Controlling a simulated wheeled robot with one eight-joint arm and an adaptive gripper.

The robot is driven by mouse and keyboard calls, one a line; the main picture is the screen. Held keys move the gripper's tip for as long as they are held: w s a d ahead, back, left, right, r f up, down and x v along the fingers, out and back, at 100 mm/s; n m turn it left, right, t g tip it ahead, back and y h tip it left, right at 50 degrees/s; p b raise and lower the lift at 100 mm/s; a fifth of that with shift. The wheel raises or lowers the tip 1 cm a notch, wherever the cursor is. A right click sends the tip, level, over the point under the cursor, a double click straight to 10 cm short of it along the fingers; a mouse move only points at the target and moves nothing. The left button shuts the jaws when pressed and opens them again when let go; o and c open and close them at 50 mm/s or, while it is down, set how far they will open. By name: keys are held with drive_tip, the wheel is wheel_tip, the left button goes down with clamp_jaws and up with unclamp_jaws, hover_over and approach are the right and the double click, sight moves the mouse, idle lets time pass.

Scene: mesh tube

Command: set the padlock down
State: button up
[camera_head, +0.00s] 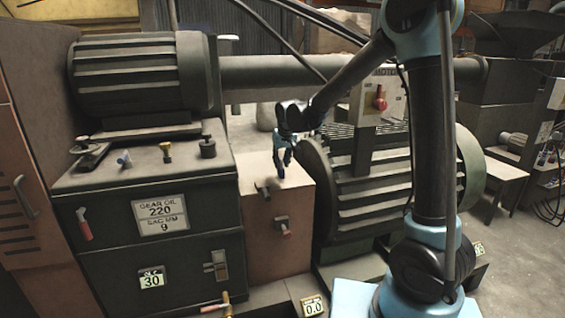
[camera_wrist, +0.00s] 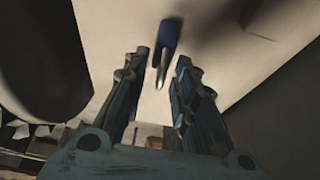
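My gripper (camera_head: 281,168) points down above the top of a beige box (camera_head: 304,187) in the head view. In the wrist view its two fingers (camera_wrist: 163,62) stand apart with a gap between them. A small blue body with a silver metal part, which looks like the padlock (camera_wrist: 166,38), shows just beyond the fingertips against the pale surface. Neither finger visibly touches it. In the head view a small dark item (camera_head: 264,187) lies on the box top just below and left of my gripper. I cannot tell for certain whether it is the padlock.
A dark cabinet (camera_head: 100,208) with small knobs and fittings on top stands left of the box. A large ribbed motor (camera_head: 375,190) stands close on the right. A grey pipe (camera_head: 270,73) runs behind my gripper. The box top's right part is bare.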

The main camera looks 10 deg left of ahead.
drive_tip(key=shift+r, duration=0.15)
drive_tip(key=v, duration=1.2)
drive_tip(key=s+d+f+m+h, duration=0.1)
drive_tip(key=s+d, duration=0.4)
drive_tip(key=d, duration=0.9)
drive_tip(key=s+d+f+m, duration=0.15)
drive_tip(key=s+d, duration=0.25)
drive_tip(key=d, duration=1.1)
drive_tip(key=s+d+f+m, duration=0.1)
drive_tip(key=s+d+f, duration=0.5)
drive_tip(key=s, duration=0.3)
drive_tip(key=s+d+f+m+g+h, duration=0.1)
drive_tip(key=s+d+f+m, duration=0.1)
drive_tip(key=s+d+f, duration=0.4)
drive_tip(key=s+d, duration=0.2)
drive_tip(key=s, duration=0.1)
drive_tip(key=shift+s+d+g, duration=0.2)
drive_tip(key=shift+d+g, duration=0.1)
drive_tip(key=shift+d, duration=0.05)
drive_tip(key=shift+m, duration=0.25)
drive_tip(key=shift+w+f, duration=0.2)
drive_tip(key=shift+w, duration=0.2)
